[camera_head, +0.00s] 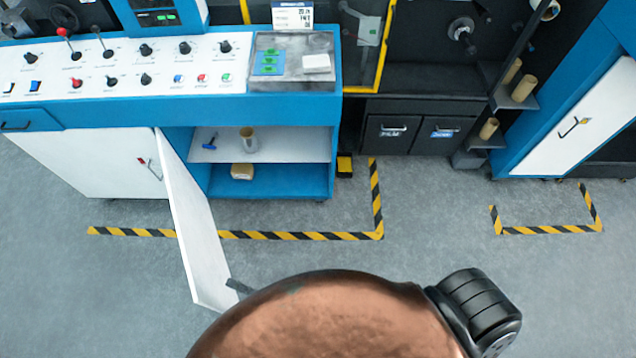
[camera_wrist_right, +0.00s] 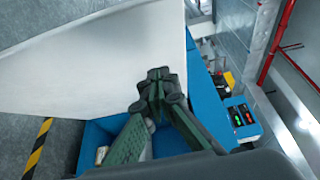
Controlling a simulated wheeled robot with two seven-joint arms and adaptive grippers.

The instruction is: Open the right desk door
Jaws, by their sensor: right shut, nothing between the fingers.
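The right desk door (camera_head: 192,226) is a white panel on the blue desk (camera_head: 290,112). It stands swung well out from the desk front, and the shelves behind it show. In the right wrist view the door (camera_wrist_right: 90,65) is a large white surface at upper left. My right gripper (camera_head: 237,287) shows only as a small dark tip beside the door's outer end, on its right side. In the wrist view the gripper (camera_wrist_right: 160,82) has its green-black fingers together, empty, in front of the door's edge. I cannot tell whether it touches the door. My left gripper is out of view.
The white left desk door (camera_head: 85,165) is shut. Inside the open cupboard are a roll (camera_head: 248,140), a blue tool (camera_head: 209,142) and a tan block (camera_head: 242,172). Striped tape (camera_head: 300,235) marks the floor. Grey floor (camera_head: 440,220) to the right is clear.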

